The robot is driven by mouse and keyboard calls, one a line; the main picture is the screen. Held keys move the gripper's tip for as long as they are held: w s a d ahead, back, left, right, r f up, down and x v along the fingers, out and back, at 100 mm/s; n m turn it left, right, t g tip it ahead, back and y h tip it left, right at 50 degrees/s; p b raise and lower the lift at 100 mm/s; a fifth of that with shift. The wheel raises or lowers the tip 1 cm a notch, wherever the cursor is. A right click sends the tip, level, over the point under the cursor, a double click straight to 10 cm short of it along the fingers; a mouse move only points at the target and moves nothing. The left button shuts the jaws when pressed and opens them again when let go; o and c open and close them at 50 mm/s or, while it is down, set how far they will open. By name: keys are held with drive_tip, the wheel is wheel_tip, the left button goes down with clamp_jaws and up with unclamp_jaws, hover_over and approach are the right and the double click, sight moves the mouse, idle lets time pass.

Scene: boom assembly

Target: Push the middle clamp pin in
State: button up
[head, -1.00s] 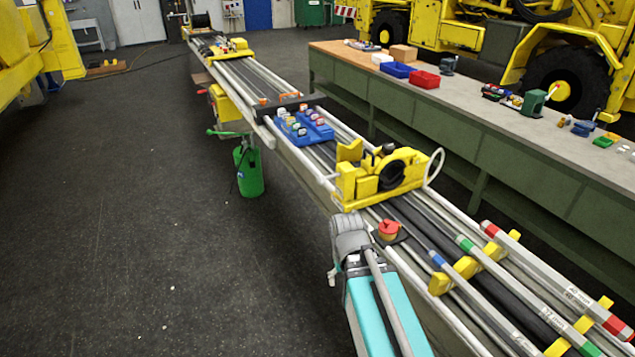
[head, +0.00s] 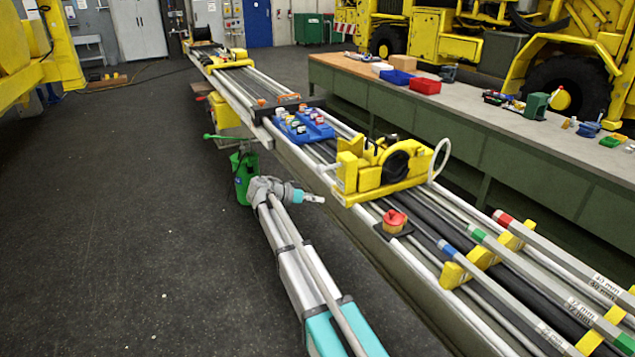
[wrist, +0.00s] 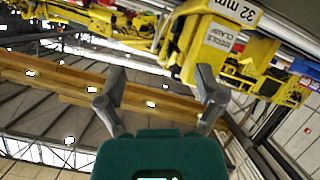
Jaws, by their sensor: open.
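The yellow middle clamp (head: 375,180) with its dark round opening sits on the boom in the head view. In the wrist view its yellow block (wrist: 212,45) carries labels reading "32 mm" and what looks like "middle clamp". I cannot clearly make out the pin in either view. My gripper (head: 314,198) is beside the boom's left side, a little left of the clamp and apart from it. In the wrist view my gripper (wrist: 160,72) has its two fingers spread with nothing between them; the clamp block is just beyond the right finger.
A red knob (head: 394,219) sits on the boom in front of the clamp. A blue tray (head: 322,133) of small items lies behind it. Labelled rods extend to the right. A green canister (head: 244,175) hangs left of the boom. The floor on the left is mostly clear.

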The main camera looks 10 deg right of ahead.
sight(318, 171)
drive_tip(key=w+a+r+m+t+h+b, duration=0.2)
drive_tip(key=w+a+m+h+b, duration=0.1)
drive_tip(key=w+a, duration=0.6)
drive_tip(key=shift+r+m+t+h, duration=0.3)
drive_tip(key=shift+h, duration=0.2)
drive_tip(key=shift+d, duration=0.1)
drive_tip(key=x, duration=1.3)
drive_tip(key=shift+d, duration=0.35)
drive_tip(key=shift+f, duration=0.1)
clamp_jaws()
